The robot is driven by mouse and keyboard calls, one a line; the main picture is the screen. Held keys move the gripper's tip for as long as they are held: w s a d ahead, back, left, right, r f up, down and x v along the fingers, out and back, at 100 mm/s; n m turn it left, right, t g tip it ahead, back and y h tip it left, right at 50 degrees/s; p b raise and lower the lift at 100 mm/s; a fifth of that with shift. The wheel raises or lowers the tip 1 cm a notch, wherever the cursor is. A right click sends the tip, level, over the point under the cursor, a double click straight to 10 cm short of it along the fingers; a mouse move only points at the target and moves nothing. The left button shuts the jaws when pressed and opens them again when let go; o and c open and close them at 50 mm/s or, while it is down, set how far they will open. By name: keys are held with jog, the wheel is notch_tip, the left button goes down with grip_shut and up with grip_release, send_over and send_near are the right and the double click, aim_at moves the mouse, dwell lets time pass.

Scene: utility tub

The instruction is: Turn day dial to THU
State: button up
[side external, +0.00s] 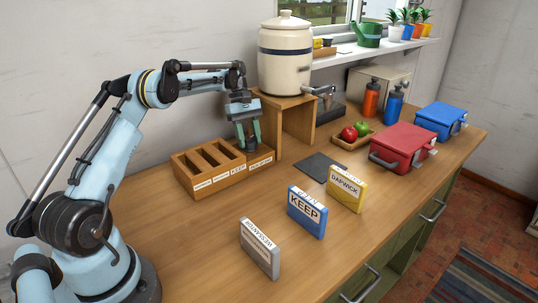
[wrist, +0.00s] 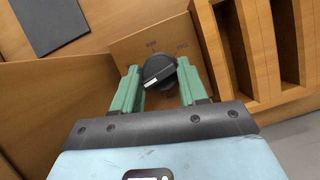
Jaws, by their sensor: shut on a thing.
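The day dial (wrist: 158,71) is a round black knob with a white mark, on a plain wooden panel (wrist: 130,48). In the wrist view the white mark points to the lower left. Small labels are printed on the panel above the dial, too small to read surely. My gripper (wrist: 159,78) has its green fingers on both sides of the dial, shut on it. In the side view my gripper (side external: 246,133) points down at the right end of a slotted wooden box (side external: 206,186); the dial is mostly hidden there.
A wooden stand (side external: 298,125) with a cream crock (side external: 285,58) stands close behind and right of my gripper. A dark flat pad (side external: 322,167) lies to the right. Grey (side external: 259,249), blue (side external: 307,212) and yellow (side external: 346,190) labelled boxes stand on the counter in front.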

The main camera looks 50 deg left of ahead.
dwell(0.5)
jog(key=o, duration=1.1)
jog(key=shift+c, duration=0.2)
jog(key=shift+a+r, duration=0.15)
jog(key=shift+r, duration=0.25)
jog(key=r, duration=0.7)
jog(key=shift+w+a, duration=0.1)
jog(key=shift+a, duration=0.3)
jog(key=shift+r, duration=1)
